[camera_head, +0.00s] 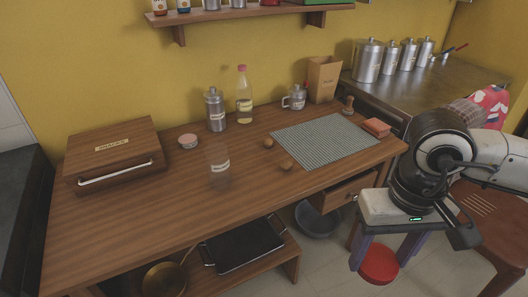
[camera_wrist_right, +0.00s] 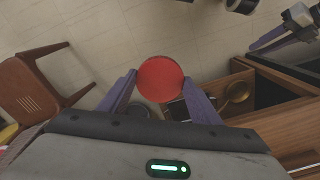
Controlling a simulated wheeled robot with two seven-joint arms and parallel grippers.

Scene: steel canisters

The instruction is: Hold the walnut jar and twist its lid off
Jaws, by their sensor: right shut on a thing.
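The walnut jar seems to be the clear jar (camera_head: 219,168) with a white label, upright on the wooden table; I see no lid on it and cannot make out its contents. My right gripper (camera_head: 376,258) is beyond the table's right front corner, pointing down. Its purple fingers are shut on a red round lid (camera_head: 380,266), which also shows in the right wrist view (camera_wrist_right: 160,79). What appears to be my left gripper (camera_wrist_right: 265,40) is at the upper right of the right wrist view, its jaws unclear. It is out of the head view.
Two walnuts (camera_head: 286,165) lie near the grey mat (camera_head: 325,140). A steel canister (camera_head: 215,110), a bottle (camera_head: 244,97) and a pink-topped tin (camera_head: 188,141) stand behind the jar. A wooden box (camera_head: 114,153) is at left. The table's front left is clear. A brown chair (camera_head: 492,215) stands at right.

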